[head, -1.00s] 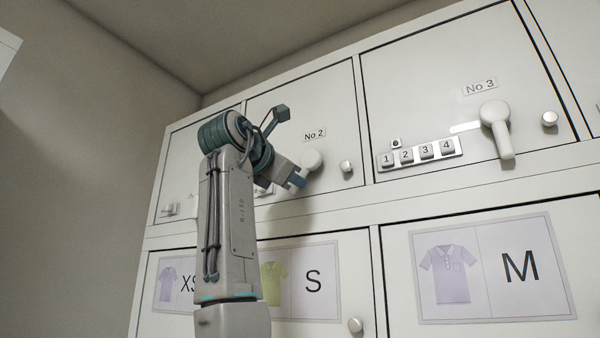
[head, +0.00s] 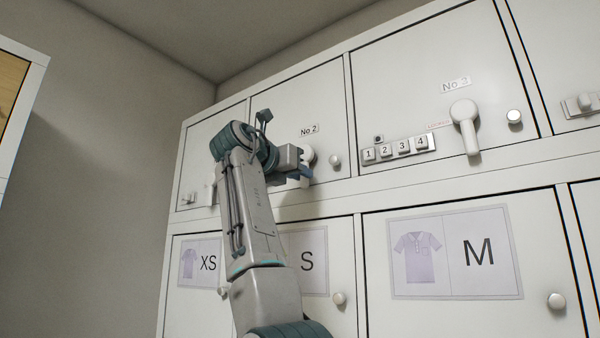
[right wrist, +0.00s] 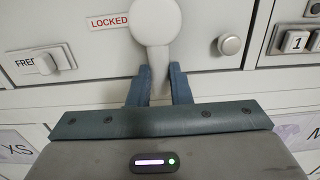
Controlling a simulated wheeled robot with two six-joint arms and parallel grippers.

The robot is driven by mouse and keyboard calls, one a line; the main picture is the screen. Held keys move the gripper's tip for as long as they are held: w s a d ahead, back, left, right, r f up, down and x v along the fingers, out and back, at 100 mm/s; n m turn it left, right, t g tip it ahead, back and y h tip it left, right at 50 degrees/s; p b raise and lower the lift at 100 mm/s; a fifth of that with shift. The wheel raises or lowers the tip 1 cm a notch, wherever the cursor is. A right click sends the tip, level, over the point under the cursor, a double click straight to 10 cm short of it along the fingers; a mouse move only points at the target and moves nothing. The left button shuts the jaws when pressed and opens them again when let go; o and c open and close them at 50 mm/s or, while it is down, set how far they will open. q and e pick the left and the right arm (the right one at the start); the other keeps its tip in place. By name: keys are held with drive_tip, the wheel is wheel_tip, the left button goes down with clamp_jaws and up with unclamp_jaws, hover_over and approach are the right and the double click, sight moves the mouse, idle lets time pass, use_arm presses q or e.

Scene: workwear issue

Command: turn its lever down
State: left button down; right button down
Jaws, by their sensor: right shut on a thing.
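The door marked No 2 (head: 275,100) has a white lever with a round hub (head: 308,152). In the right wrist view the lever (right wrist: 156,22) hangs down from its hub, with a red LOCKED label (right wrist: 108,22) to its left. My right gripper (head: 304,174) is at this lever. Its two blue fingers (right wrist: 161,84) stand on either side of the lever's handle, shut on it. The handle's lower end is partly hidden between the fingers. My left gripper is in neither view.
Door No 3 (head: 405,75) has its own lever (head: 464,124) pointing down, a round knob (head: 514,117) and numbered buttons (head: 397,149). Door No 2's knob (right wrist: 230,45) is close right of the gripper. Lower doors carry shirt-size signs (head: 440,252).

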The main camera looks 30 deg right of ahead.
idle(0.4)
drive_tip(key=c, duration=1.3)
unclamp_jaws()
drive_tip(key=b+v, duration=0.3)
drive_tip(key=v, duration=0.7)
drive_tip(key=shift+s+a, duration=0.2)
drive_tip(key=shift+a, duration=0.1)
drive_tip(key=shift+f, duration=0.1)
